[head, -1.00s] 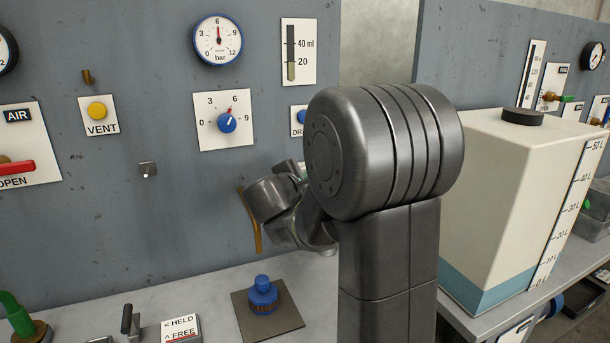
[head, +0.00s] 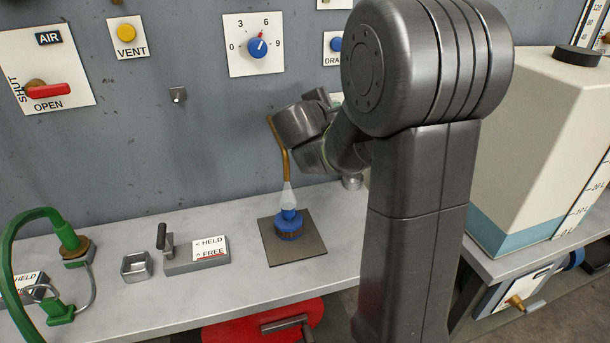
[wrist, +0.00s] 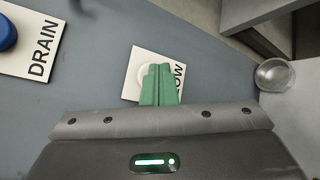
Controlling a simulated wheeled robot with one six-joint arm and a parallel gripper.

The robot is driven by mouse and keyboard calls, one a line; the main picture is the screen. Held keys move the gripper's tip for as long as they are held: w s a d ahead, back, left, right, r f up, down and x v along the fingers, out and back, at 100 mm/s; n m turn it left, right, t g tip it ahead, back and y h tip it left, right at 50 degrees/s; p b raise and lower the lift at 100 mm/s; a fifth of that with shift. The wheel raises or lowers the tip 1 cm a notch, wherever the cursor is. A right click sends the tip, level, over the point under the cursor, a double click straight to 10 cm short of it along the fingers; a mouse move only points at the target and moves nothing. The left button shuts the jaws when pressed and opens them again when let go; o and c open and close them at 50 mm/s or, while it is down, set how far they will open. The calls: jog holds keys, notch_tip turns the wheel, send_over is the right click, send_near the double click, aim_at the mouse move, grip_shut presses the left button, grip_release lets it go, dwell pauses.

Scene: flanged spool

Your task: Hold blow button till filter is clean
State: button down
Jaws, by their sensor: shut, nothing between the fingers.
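In the wrist view the green fingers of my gripper (wrist: 159,70) are shut with nothing between them. Their tips are over the white round button (wrist: 143,76) on the BLOW plate (wrist: 135,62), hiding part of it. They look to be against the button. In the head view my arm hides the gripper and the button. The filter (head: 289,234) stands upright on a dark square mat (head: 310,247), with blue ends and a brownish middle. A whitish cone of air (head: 289,197) spreads from the brown pipe (head: 277,137) onto its top.
The panel holds the red AIR handle (head: 49,90), yellow VENT button (head: 126,33) and blue pressure knob (head: 257,48). A HELD/FREE lever (head: 163,237), small metal tray (head: 136,266) and green hose (head: 18,225) are on the bench. A pale tank (head: 530,130) stands at right.

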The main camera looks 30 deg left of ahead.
dwell(0.8)
jog(key=shift+s+d+b, duration=0.55)
jog(key=shift+d+b, duration=0.05)
jog(key=shift+d, duration=0.1)
jog(key=s+d+b, duration=0.2)
jog(key=s+d, duration=0.1)
jog(key=shift+s+d, duration=0.15)
jog(key=shift+d, duration=0.25)
jog(key=p, duration=0.1)
jog(key=w+a+p, duration=0.1)
jog(key=p, duration=0.1)
jog(key=shift+a+r, duration=0.1)
jog(key=shift+r, duration=0.15)
